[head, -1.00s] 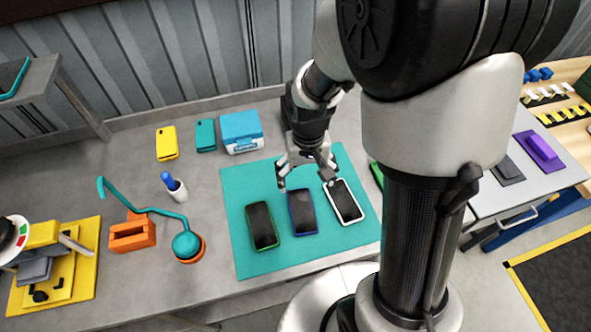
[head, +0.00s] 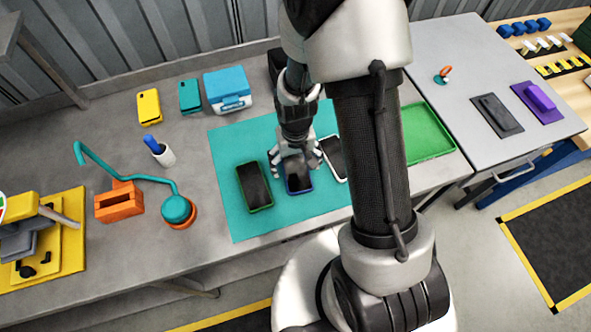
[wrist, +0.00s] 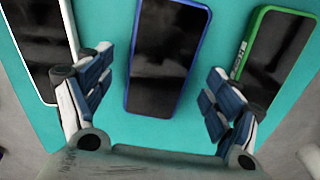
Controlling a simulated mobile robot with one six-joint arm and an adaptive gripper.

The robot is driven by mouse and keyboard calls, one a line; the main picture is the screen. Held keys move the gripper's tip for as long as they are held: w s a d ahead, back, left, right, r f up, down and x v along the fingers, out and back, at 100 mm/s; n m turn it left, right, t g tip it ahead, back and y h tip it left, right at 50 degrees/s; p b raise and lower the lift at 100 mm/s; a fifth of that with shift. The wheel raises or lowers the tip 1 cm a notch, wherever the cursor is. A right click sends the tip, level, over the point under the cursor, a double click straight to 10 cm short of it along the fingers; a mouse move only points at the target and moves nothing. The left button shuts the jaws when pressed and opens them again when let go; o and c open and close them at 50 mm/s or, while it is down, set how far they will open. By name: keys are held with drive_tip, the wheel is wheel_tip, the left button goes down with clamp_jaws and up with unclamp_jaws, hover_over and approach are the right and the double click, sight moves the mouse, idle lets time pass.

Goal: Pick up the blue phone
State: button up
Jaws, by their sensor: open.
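The blue phone (head: 299,182) lies flat on the teal mat (head: 229,150), between a green phone and a white phone. In the wrist view the blue phone (wrist: 166,60) shows its dark screen and blue rim, running between my spread fingers. My gripper (head: 295,166) is open above the blue phone and covers its upper part in the head view. In the wrist view the fingers of my gripper (wrist: 155,95) stand on either side of the phone, apart from it. I cannot tell the exact height of the fingertips over the mat.
The green phone (head: 254,187) lies close on the left, the white phone (head: 334,155) close on the right, partly hidden by my arm. A teal and white box (head: 228,92) stands behind the mat. An orange-potted lamp (head: 178,210) stands to the left. A green tray (head: 428,133) lies right.

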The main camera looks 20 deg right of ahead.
drive_tip(key=shift+f, duration=0.55)
drive_tip(key=shift+c, duration=0.5)
drive_tip(key=c, duration=1.2)
drive_tip(key=shift+r, duration=0.15)
